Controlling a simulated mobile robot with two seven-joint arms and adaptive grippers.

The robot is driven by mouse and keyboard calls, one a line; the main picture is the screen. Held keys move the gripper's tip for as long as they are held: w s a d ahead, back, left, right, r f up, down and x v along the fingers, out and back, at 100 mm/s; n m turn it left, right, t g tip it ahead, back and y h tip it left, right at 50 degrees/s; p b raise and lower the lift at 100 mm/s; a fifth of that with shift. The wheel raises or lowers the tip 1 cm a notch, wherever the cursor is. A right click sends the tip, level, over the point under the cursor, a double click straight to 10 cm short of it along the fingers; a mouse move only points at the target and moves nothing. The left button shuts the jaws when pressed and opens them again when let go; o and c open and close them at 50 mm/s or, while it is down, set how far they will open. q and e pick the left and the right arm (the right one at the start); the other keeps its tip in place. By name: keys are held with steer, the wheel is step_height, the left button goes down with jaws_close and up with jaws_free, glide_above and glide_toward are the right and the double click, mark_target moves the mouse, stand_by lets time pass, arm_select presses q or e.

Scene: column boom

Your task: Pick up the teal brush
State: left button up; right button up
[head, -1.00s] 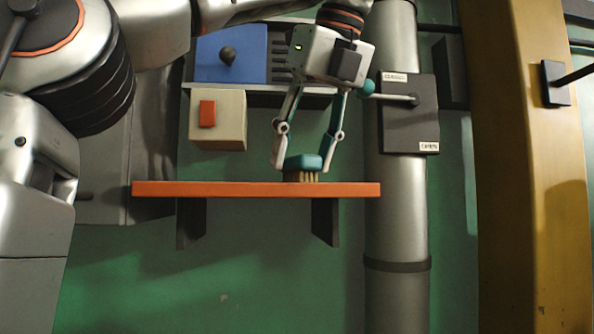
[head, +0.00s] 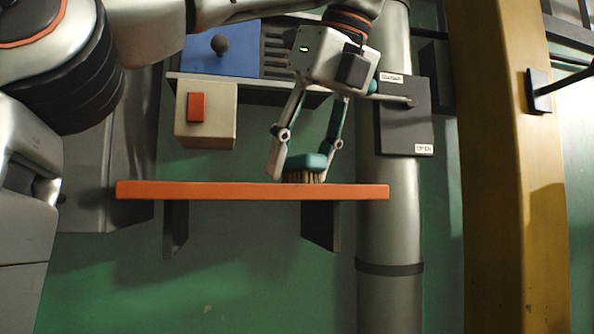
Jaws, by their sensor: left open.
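The teal brush (head: 308,161) rests bristles down on the orange shelf (head: 200,190), right of the shelf's middle. Its tan bristles touch the shelf top. My left gripper (head: 299,172) reaches down from above and is open, with its fingers either side of the brush. The left fingertip is just left of the brush, with a small gap. The right finger comes down at the brush's right end; its tip is partly hidden behind the brush, and I cannot tell whether it touches. My right gripper is not in view.
A beige box with a red switch (head: 197,107) and a blue panel with a black knob (head: 220,44) are behind, left of the gripper. A dark lever box (head: 405,130) sits on a grey column (head: 389,230) at right. A yellow beam (head: 510,200) stands further right. The shelf's left half is clear.

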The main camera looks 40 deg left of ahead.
arm_select(q)
steer(key=shift+d, duration=0.1)
steer(key=c, duration=1.3)
steer(key=shift+r, duration=0.15)
